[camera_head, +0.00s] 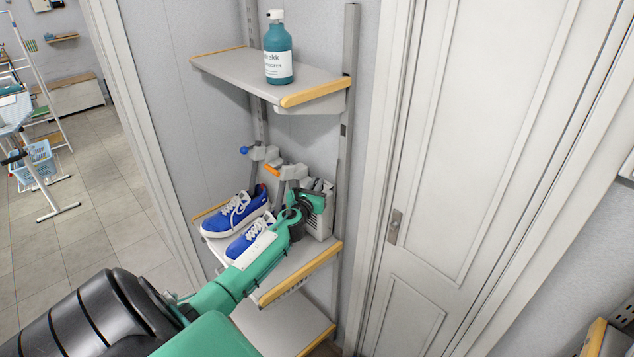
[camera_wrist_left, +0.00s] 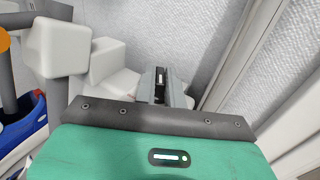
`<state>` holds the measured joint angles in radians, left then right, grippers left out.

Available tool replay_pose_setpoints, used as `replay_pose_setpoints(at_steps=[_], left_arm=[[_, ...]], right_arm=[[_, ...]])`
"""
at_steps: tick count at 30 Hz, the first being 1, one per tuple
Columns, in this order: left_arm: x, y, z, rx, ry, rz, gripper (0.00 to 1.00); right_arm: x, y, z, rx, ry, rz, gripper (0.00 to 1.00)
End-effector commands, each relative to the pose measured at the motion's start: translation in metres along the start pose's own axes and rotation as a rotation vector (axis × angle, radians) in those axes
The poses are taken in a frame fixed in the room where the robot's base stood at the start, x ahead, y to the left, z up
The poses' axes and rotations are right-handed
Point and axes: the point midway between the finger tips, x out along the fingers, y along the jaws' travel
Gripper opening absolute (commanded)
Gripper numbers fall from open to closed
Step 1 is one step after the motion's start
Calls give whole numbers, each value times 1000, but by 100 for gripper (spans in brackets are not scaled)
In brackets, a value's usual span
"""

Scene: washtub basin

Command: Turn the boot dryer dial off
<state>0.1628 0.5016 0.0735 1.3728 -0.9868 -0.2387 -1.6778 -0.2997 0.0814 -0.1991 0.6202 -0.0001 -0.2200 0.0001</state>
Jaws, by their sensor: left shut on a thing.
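The boot dryer (camera_head: 321,226) is a pale grey unit with upright tubes, standing at the right end of the middle shelf. Its pale tube ends also show in the left wrist view (camera_wrist_left: 58,48). My left gripper (camera_head: 312,200) reaches in front of the dryer body and is shut at its dial. The dial itself is hidden by the gripper, so its setting cannot be read. In the left wrist view the narrow grey fingers (camera_wrist_left: 160,84) are close together against the pale unit. My right gripper is not in view.
Two blue shoes with white laces (camera_head: 233,212) sit on the middle shelf (camera_head: 298,262), left of my gripper. A teal bottle (camera_head: 278,55) stands on the upper shelf (camera_head: 225,67). A white door (camera_head: 480,130) is close on the right. Open floor lies at left.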

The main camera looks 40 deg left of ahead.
Motion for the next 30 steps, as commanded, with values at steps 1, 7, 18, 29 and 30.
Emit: replay_pose_setpoints(at_steps=[1, 7, 18, 29, 30], left_arm=[[1, 5, -2, 10, -3, -42, 0], [2, 6, -5, 7, -4, -208, 0], [3, 8, -3, 2, -5, -408, 0], [4, 9, 1, 1, -5, -485, 0], [4, 9, 1, 1, -5, -488, 0]], right_arm=[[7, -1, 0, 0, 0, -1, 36], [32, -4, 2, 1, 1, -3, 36], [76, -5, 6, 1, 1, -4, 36], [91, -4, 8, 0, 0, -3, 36], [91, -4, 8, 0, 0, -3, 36]])
